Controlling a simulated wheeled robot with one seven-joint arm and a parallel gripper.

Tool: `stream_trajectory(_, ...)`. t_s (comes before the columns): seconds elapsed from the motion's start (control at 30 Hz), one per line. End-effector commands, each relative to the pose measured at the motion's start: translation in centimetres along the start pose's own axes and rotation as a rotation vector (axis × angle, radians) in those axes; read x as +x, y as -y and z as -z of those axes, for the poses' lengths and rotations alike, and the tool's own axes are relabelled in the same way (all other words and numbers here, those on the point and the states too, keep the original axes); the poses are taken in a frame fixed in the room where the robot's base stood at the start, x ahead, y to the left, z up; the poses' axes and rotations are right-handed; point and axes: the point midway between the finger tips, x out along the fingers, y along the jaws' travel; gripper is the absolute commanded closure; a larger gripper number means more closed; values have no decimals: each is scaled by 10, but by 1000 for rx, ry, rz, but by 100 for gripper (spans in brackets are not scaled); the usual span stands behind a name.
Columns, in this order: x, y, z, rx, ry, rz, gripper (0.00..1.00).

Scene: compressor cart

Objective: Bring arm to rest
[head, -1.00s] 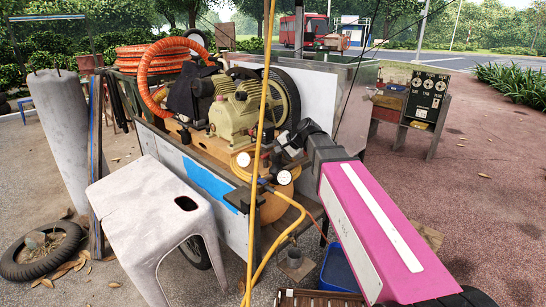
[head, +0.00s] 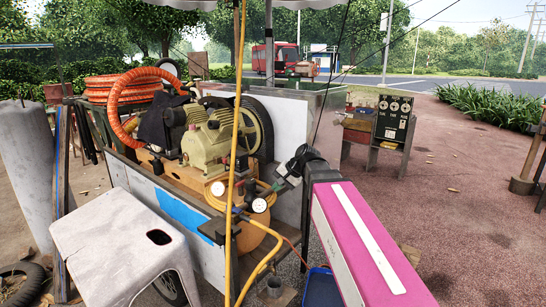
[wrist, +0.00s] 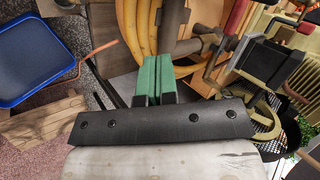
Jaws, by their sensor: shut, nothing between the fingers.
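My gripper (head: 281,186) is at the end of my pink arm in the head view, beside the gauges at the front of the compressor cart (head: 180,205). In the wrist view its green fingertips (wrist: 152,78) are together with nothing between them. They point toward the yellow hose (wrist: 128,30). I cannot tell how far the fingers are from the hose and pipework. The compressor (head: 208,140) sits on the cart behind and left of the gripper.
A white plastic stool (head: 110,240) stands at front left. A blue tray (head: 322,288) lies low beneath my arm and shows in the wrist view (wrist: 35,60). A yellow upright pole or hose (head: 233,150) crosses before the cart. A gauge panel (head: 394,118) stands behind right. Paving at right is mostly clear.

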Motion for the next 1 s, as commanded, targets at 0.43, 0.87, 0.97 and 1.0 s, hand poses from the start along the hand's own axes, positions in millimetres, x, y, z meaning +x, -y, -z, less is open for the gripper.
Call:
stream_trajectory(0.43,55,-193,-29,-110,13,-380,100)
stream_trajectory(0.87,70,-320,-74,-240,111,-651,100)
stream_trajectory(0.97,70,-329,-77,-251,120,-670,100)
stream_trajectory(1.0,70,-330,-77,-254,121,-674,100)
